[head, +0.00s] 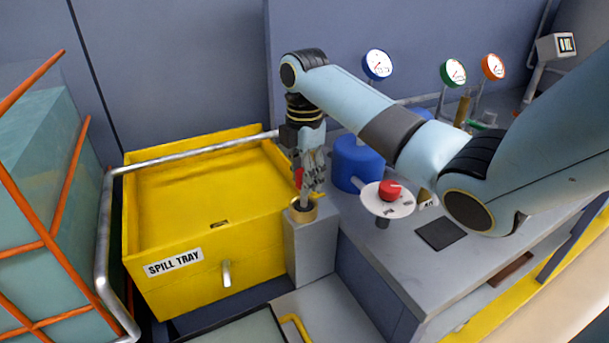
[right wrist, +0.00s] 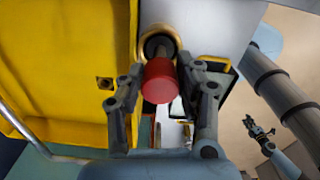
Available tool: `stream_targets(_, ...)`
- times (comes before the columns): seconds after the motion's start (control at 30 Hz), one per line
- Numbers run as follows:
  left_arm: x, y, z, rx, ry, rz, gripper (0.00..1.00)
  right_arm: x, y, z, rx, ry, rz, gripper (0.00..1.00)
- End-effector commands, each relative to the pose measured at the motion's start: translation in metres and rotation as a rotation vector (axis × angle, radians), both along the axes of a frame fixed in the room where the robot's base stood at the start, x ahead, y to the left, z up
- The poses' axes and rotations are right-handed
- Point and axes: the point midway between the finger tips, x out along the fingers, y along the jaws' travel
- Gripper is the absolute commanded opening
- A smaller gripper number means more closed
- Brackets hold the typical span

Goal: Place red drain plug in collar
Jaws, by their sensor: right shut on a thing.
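The red drain plug (right wrist: 160,82) is between the fingers of my right gripper (right wrist: 160,78), which is shut on it. Its grey stem points at the dark opening of the brass collar (right wrist: 154,34). In the head view, my right gripper (head: 309,190) points down just over the collar (head: 302,213), on top of a grey post. Only a sliver of the red plug (head: 298,178) shows beside the fingers. I cannot tell whether the stem is inside the collar. My left gripper (right wrist: 259,129) shows small in the right wrist view, its jaws unclear.
The yellow spill tray (head: 205,262) stands left of the post, with a metal rail (head: 200,151) along it. Right of the post are a blue container (head: 355,163) and a red knob (head: 391,189) on a white dial. Several gauges stand behind on the grey bench.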

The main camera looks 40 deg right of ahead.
Motion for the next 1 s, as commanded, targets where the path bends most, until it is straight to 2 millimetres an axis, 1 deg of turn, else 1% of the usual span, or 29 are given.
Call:
stream_targets(0.2,0.0,0.0,0.0,0.0,0.0,0.0,0.34,0.0,0.0,-0.002,0.0,0.001,0.0,0.0)
stream_targets(0.23,0.0,0.0,0.0,0.0,0.0,0.0,0.34,0.0,0.0,-0.002,0.0,0.0,0.0,0.36)
stream_targets(0.3,0.0,0.0,0.0,0.0,-0.001,0.0,0.34,0.0,0.0,-0.002,0.0,0.0,0.0,0.45)
stream_targets(0.4,0.0,0.0,0.0,0.0,-0.001,0.0,0.34,0.0,0.0,-0.002,0.0,0.0,0.0,0.57)
stream_targets(0.67,0.001,-0.001,0.0,-0.001,-0.002,0.0,0.34,0.0,0.0,-0.001,0.0,0.0,0.0,0.57)
stream_targets(0.77,0.001,-0.001,0.0,-0.001,-0.002,0.0,0.34,0.0,0.0,0.006,0.0,-0.002,0.0,0.57)
stream_targets(0.87,0.001,-0.001,0.0,-0.001,-0.002,0.0,0.34,0.001,-0.001,0.022,-0.002,-0.004,0.001,0.57)
stream_targets(1.0,0.001,-0.001,0.0,-0.001,-0.002,0.001,0.34,0.001,-0.001,0.055,-0.002,-0.006,0.001,0.57)
